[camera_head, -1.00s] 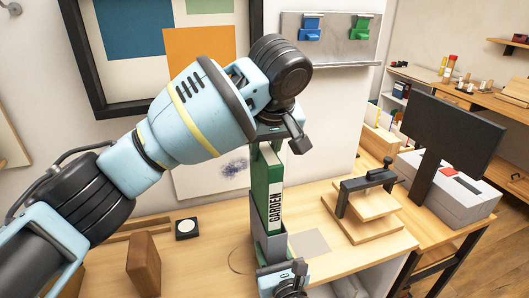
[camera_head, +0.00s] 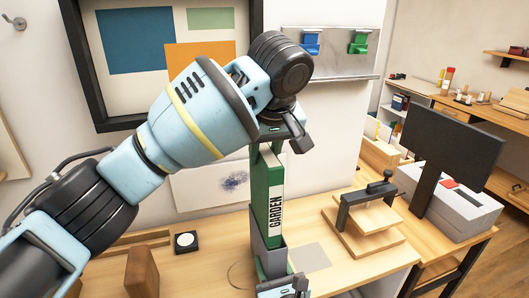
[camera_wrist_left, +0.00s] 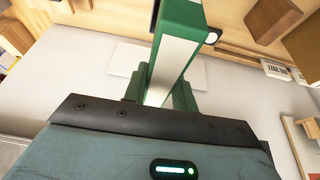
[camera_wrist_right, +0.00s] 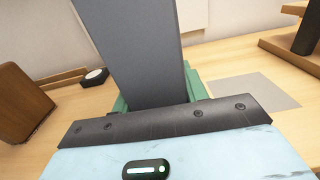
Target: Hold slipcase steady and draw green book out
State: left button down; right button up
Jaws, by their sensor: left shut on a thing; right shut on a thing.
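The green book (camera_head: 267,198) stands upright with its white spine label reading GARDEN. Its lower end is inside the grey slipcase (camera_head: 271,257), and most of its visible length stands clear above. My left gripper (camera_head: 275,140) is shut on the book's top end; in the left wrist view the book (camera_wrist_left: 182,42) lies between its green fingers. My right gripper (camera_head: 284,290), low at the picture's bottom edge, is shut on the slipcase. In the right wrist view the slipcase's grey side (camera_wrist_right: 130,45) rises between the fingers. The slipcase's bottom is hidden.
The wooden desk (camera_head: 210,265) carries a brown block (camera_head: 141,272), a small black-framed dish (camera_head: 185,241), a wooden press (camera_head: 366,215) and a grey box (camera_head: 450,195). A dark monitor-like panel (camera_head: 450,140) stands at right. The wall is close behind.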

pick_arm(q)
jog(key=shift+r, duration=1.8)
pick_arm(e)
jog(key=shift+f, duration=0.1)
jog(key=o, duration=1.1)
jog(key=shift+o, duration=0.2)
jog(key=shift+v, duration=3.75)
